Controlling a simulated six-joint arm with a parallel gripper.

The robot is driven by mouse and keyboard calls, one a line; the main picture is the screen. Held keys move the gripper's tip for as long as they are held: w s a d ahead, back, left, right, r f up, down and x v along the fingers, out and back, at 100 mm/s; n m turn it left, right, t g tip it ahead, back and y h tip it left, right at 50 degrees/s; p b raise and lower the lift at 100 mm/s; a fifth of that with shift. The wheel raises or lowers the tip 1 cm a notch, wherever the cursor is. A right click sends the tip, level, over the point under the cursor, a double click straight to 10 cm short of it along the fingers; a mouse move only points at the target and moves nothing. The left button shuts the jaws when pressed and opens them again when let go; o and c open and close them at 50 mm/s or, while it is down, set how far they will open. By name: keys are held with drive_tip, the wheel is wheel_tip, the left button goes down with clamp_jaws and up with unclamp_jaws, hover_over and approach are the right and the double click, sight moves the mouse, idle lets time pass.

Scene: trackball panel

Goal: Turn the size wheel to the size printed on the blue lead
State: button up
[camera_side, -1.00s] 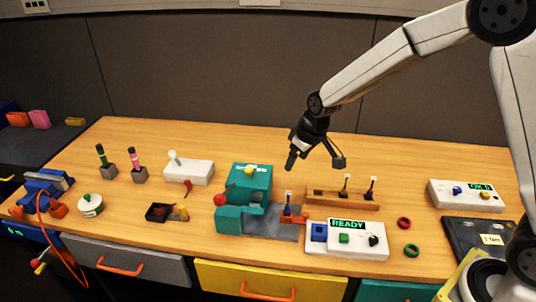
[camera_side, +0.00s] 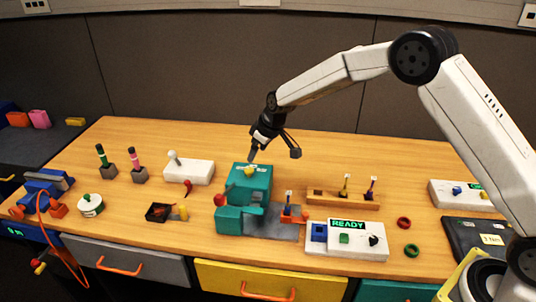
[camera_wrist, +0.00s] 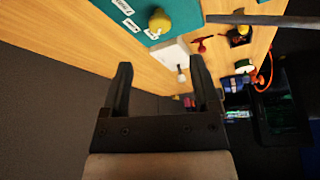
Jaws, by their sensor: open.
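The size wheel (camera_side: 249,170) is a small yellow knob on top of the teal machine (camera_side: 262,183), with small white labels around it. The wrist view shows the yellow wheel (camera_wrist: 160,19) and labels too small to read. A lead with blue on it and a white tag (camera_side: 288,209) stands upright at the machine's grey plate; the print on its tag is unreadable. My gripper (camera_side: 251,156) is open and empty, pointing down just above the wheel and apart from it. In the wrist view, the space between my fingertips (camera_wrist: 160,66) is clear.
A wooden rack (camera_side: 325,198) with two more tagged leads stands right of the machine. A white panel (camera_side: 372,240) with a green READY display stands in front. The red ball (camera_side: 219,200) is on the machine's left. A white box with a lever (camera_side: 195,172) stands behind left.

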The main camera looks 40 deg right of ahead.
sight(249, 169)
drive_tip(key=shift+x, duration=3.85)
clamp_jaws()
